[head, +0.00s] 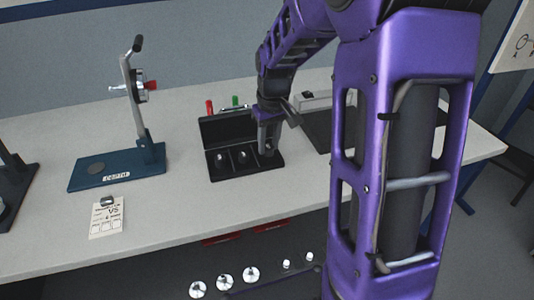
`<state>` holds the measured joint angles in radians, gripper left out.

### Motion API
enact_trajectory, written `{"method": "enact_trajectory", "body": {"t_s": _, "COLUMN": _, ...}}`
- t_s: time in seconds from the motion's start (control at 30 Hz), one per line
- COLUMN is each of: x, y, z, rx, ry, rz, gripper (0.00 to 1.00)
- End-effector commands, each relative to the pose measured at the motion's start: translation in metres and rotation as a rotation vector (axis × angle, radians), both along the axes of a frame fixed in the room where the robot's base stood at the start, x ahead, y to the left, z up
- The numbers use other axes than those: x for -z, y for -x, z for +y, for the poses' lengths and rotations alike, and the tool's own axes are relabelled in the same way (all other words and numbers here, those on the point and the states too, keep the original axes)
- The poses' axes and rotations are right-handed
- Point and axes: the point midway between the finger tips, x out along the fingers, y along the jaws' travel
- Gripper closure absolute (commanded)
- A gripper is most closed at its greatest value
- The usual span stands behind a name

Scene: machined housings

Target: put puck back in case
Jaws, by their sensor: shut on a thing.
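The black case (228,172) stands open on the table, its lid (226,130) raised at the back. Shiny pieces sit in its left compartment (221,160) and middle compartment (242,157). My gripper (267,148) points down at the right compartment of the case. It is shut on a small metallic puck (266,151), mostly hidden by the fingers. I cannot tell whether the puck touches the compartment floor.
A blue stand (117,171) with an upright lever arm is to the left, a paper card (106,219) in front of it. Red (209,106) and green (235,101) items stand behind the lid. A dark mat (318,128) lies to the right.

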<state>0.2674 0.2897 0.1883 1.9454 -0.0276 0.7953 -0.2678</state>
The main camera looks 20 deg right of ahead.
Motion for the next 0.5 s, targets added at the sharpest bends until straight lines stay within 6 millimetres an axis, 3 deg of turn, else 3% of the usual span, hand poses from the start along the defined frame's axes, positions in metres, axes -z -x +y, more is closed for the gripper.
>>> {"method": "enact_trajectory", "body": {"t_s": 0.1, "x": 0.023, "y": 0.001, "z": 0.0, "rx": 0.0, "ry": 0.0, "rz": 0.003, "gripper": 1.0}}
{"method": "enact_trajectory", "body": {"t_s": 0.2, "x": 0.031, "y": 0.0, "z": 0.0, "rx": 0.001, "ry": -0.001, "rz": 0.001, "gripper": 1.0}}
{"method": "enact_trajectory", "body": {"t_s": 0.5, "x": 0.032, "y": 0.0, "z": 0.0, "rx": 0.001, "ry": 0.0, "rz": -0.001, "gripper": 1.0}}
